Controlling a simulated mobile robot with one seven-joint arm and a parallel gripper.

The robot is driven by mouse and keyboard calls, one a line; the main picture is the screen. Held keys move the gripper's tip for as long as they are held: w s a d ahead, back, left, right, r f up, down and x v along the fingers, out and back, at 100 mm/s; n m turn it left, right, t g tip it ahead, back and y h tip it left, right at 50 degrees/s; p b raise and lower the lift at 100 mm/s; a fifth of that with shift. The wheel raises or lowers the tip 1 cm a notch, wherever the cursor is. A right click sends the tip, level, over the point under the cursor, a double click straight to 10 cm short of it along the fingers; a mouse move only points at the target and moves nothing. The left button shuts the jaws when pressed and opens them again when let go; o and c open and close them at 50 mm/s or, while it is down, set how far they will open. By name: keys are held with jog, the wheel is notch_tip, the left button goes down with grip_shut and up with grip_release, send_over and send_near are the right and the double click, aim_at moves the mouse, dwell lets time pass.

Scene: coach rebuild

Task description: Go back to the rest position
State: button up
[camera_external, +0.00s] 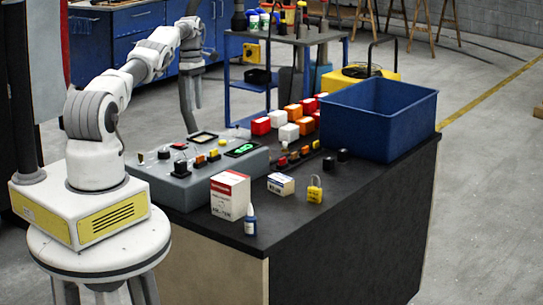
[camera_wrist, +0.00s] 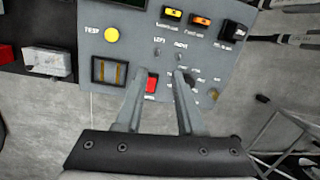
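My gripper (camera_wrist: 157,75) is open, with its two fingers apart and nothing seen between them except the panel surface beyond. The panel also shows in the external view (camera_external: 225,180), on the left part of the dark table. My white arm reaches from its base at the left up and toward the back of the panel. I cannot tell whether the fingers touch the panel.
The dark table (camera_external: 345,215) bears a blue bin (camera_external: 390,125) at the right, a red-and-white box (camera_external: 230,196), a small white box (camera_external: 281,184), a yellow padlock (camera_external: 315,192), a small bottle (camera_external: 250,222) and several coloured blocks. A blue cart (camera_external: 250,88) stands behind. The table's front right is clear.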

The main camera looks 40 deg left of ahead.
jog(key=s+d+r+m+t+b, duration=0.1)
jog(key=d+r+m, duration=0.15)
jog(key=r, duration=0.45)
jog(key=s+d+r+m, duration=0.1)
jog(key=s+d+r, duration=0.1)
jog(key=d+r, duration=0.35)
jog(key=s+d+r+m+t+b, duration=0.1)
jog(key=d+r+m, duration=0.1)
jog(key=r, duration=0.6)
jog(key=s+d+r+m+t+b, duration=0.1)
jog(key=s+d+r+m+t, duration=0.1)
jog(key=s+d+r+m, duration=0.65)
jog(key=s+d+f+m, duration=0.2)
jog(key=s+d+f, duration=0.1)
jog(key=s, duration=0.5)
jog(key=s+d+f+m+t+b, duration=0.1)
jog(key=s+d+f, duration=0.3)
jog(key=s, duration=0.5)
jog(key=s+d+f+m+t+y+b, duration=0.1)
jog(key=s+d+f+m, duration=0.1)
jog(key=s, duration=0.7)
jog(key=shift+d+f+m, duration=0.3)
jog(key=shift+d+f, duration=0.4)
jog(key=shift+d, duration=0.25)
